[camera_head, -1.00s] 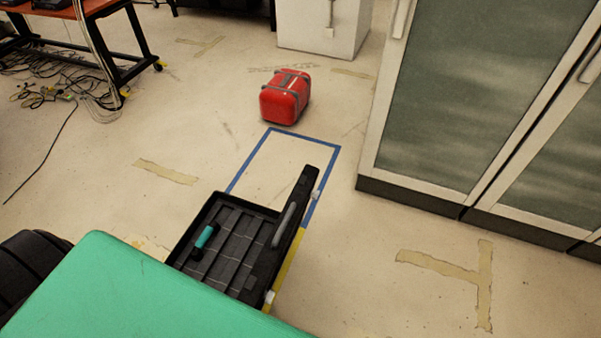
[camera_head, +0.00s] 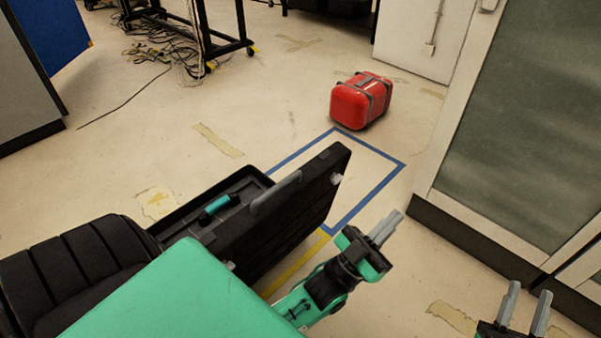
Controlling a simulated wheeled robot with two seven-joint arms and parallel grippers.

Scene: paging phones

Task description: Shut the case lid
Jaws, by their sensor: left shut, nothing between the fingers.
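The black case (camera_head: 172,216) lies on the floor, mostly hidden behind its raised lid and my green body. Its lid (camera_head: 292,213) stands up, open, with its outer side facing me and a grey handle (camera_head: 275,192) along its upper edge. A teal cylinder (camera_head: 217,206) shows inside the case. My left gripper (camera_head: 388,225) is shut and empty, to the right of the lid and apart from it in the picture. My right gripper (camera_head: 526,305) is at the bottom right, fingers apart, empty.
A red case (camera_head: 361,101) sits on the floor beyond a blue taped outline (camera_head: 387,187). Glass-fronted cabinets (camera_head: 545,120) stand at the right. Cables (camera_head: 165,52) lie near a table at the back left.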

